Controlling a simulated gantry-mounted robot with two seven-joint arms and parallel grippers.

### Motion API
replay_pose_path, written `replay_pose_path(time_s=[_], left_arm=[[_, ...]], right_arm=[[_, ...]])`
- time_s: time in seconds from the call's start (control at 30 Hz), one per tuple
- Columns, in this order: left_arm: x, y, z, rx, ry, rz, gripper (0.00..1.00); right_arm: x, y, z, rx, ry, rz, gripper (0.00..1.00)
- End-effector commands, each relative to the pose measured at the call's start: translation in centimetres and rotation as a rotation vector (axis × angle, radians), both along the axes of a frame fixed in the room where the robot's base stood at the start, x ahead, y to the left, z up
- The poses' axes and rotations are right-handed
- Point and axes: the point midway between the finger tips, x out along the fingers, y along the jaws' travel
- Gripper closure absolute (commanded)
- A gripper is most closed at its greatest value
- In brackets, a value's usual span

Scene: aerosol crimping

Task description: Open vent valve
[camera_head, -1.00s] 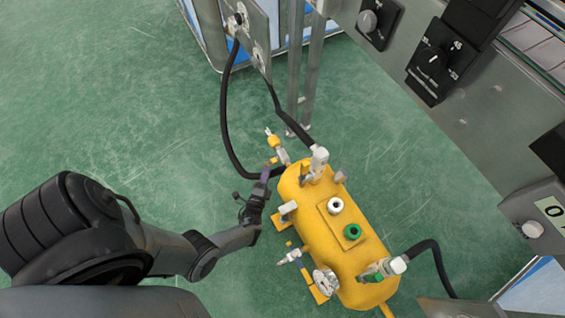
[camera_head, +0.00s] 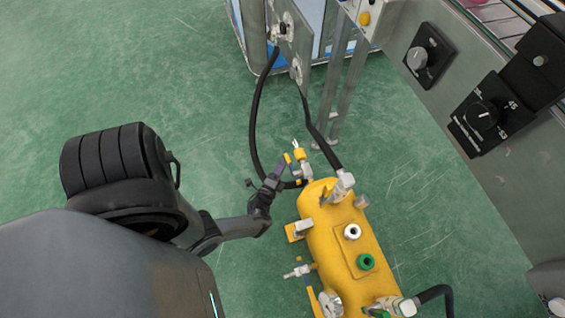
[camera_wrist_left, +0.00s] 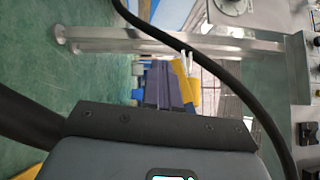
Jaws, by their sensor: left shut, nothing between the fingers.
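A yellow tank (camera_head: 335,235) lies on the green floor, with fittings, a gauge and hoses on it. A valve with a yellow handle (camera_head: 299,153) sticks out from the tank's far left end; I take it for the vent valve. It shows as a yellow piece in the left wrist view (camera_wrist_left: 181,88). My left gripper (camera_head: 279,170) is shut and empty, its fingertips right beside this valve. I cannot tell whether they touch the handle. The closed fingers show in the left wrist view (camera_wrist_left: 163,88), covering part of the valve. My right gripper is not in view.
Metal posts (camera_head: 340,95) stand behind the valve. A grey panel with dials (camera_head: 480,115) runs along the right. The floor at the far left is clear.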

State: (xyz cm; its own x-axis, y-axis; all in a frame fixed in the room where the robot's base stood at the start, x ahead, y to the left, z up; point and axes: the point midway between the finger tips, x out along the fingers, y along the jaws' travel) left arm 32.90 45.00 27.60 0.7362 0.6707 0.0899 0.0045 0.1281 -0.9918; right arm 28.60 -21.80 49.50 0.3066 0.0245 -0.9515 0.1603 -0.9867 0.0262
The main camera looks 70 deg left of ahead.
Motion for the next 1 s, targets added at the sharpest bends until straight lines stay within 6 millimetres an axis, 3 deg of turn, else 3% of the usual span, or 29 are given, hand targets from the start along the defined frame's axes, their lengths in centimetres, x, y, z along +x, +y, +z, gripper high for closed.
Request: replay_pose_path(time_s=[0.4,1.0], left_arm=[[0.1,0.9,1.5,0.197,-0.01,0.0,1.0],[0.1,1.0,1.7,0.223,-0.01,0.0,1.0]], right_arm=[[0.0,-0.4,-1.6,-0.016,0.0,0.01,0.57],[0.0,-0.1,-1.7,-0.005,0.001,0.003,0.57]])
